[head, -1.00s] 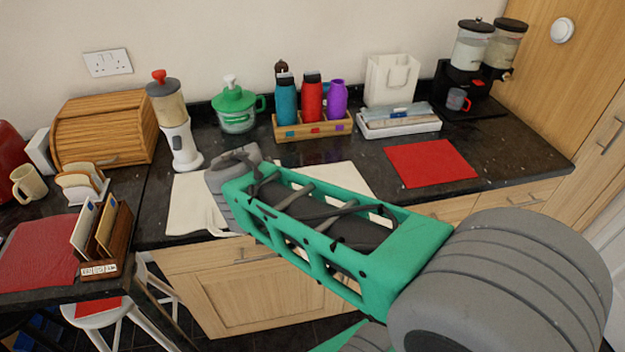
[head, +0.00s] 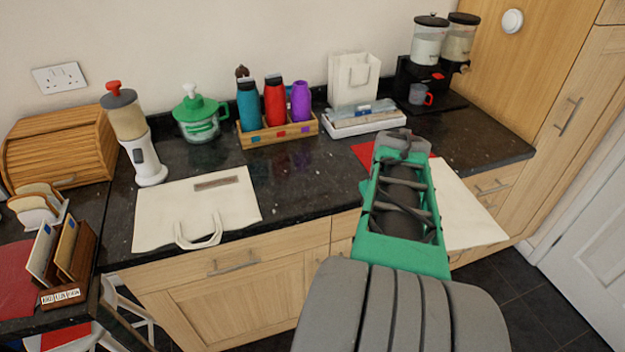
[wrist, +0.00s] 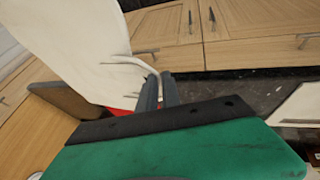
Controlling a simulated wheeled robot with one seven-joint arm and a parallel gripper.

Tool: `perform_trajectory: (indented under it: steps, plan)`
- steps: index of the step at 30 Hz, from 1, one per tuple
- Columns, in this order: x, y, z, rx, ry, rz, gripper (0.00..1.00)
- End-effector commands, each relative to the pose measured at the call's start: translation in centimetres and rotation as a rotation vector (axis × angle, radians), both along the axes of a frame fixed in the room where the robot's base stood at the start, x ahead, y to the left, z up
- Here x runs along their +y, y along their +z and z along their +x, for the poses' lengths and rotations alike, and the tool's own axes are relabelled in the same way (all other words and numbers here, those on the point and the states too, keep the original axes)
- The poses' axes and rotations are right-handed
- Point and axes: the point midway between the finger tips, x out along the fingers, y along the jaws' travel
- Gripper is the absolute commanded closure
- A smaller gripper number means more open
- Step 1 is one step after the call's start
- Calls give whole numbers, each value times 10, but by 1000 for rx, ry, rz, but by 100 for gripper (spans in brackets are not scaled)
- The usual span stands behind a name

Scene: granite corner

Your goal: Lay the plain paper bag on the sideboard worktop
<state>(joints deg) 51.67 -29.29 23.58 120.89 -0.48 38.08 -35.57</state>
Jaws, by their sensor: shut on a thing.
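A plain off-white paper bag (head: 462,208) hangs from my gripper (head: 402,138), partly hidden behind my arm in the head view. In the wrist view the bag (wrist: 70,45) fills the upper left, and my gripper (wrist: 158,85) is shut at its looped handle (wrist: 130,63). The bag is over the right front part of the dark sideboard worktop (head: 300,172) and reaches past its front edge. I cannot tell whether it touches the worktop. The fingertips are hard to make out in the head view.
Another off-white bag (head: 170,212) with a brown label lies flat on the worktop's left part. A white bag (head: 353,82) stands at the back. A red mat (head: 368,153) lies partly behind my gripper. A bottle rack (head: 280,133) and drink dispenser (head: 428,75) stand behind.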

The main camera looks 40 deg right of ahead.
Motion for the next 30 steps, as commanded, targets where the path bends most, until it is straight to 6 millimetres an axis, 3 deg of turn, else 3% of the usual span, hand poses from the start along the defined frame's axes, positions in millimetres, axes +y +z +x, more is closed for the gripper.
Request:
perform_trajectory:
  steps: [5, 11, 19, 27, 30]
  plan:
    - [-2, 4, -5, -1, 103, -5, 100]
    - [20, 12, 9, -2, 360, -8, 100]
    - [61, 32, 15, -4, 849, -12, 100]
    - [108, 61, -12, -12, 1505, -15, 100]
    - [117, 67, -23, -14, 1661, -17, 100]
